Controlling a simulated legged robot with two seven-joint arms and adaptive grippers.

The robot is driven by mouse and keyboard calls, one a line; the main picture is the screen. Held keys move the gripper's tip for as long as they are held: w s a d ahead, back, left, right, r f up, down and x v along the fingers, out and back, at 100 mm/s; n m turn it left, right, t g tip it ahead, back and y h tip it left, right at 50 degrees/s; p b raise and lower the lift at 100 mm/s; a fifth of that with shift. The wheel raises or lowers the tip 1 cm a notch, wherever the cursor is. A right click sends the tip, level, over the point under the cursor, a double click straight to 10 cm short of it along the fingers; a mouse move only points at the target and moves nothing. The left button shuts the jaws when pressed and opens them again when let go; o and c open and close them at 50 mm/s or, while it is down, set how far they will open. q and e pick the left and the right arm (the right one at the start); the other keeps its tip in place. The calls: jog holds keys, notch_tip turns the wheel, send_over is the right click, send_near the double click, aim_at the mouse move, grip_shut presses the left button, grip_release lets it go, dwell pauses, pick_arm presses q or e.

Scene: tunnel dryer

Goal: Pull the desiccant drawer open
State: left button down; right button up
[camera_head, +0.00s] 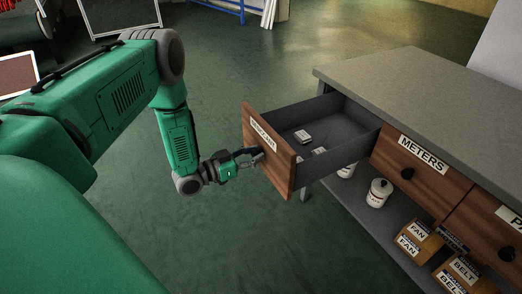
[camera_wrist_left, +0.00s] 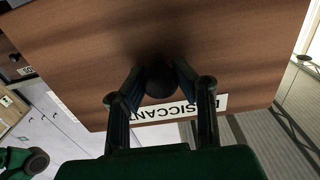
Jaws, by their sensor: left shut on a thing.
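The desiccant drawer (camera_head: 283,168) has a brown wooden front and a white label, and it stands well out from the grey counter in the head view. Small pale packs (camera_head: 303,136) lie inside it. My left gripper (camera_head: 257,158) is at the drawer front. In the left wrist view its two fingers are closed around the round dark knob (camera_wrist_left: 160,82), just beside the DESICCANT label (camera_wrist_left: 180,110). My right gripper is in neither view.
The METERS drawer (camera_head: 414,167) is shut, right of the open one. Below, a shelf (camera_head: 372,232) holds white containers (camera_head: 379,193) and boxes labelled FAN (camera_head: 418,240) and BELT (camera_head: 465,270). The green floor left of the drawer is clear.

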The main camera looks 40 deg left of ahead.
pick_arm(q)
jog(key=shift+s+a+r, duration=0.2)
jog(key=shift+a+r, duration=0.05)
jog(key=shift+a, duration=0.1)
jog(key=c, duration=1.2)
grip_release()
jog(key=shift+f, duration=0.1)
jog(key=shift+s, duration=0.15)
jog(key=v, duration=1.1)
jog(key=shift+s+a+f, duration=0.2)
jog(key=shift+s, duration=0.15)
jog(key=shift+d, duration=0.1)
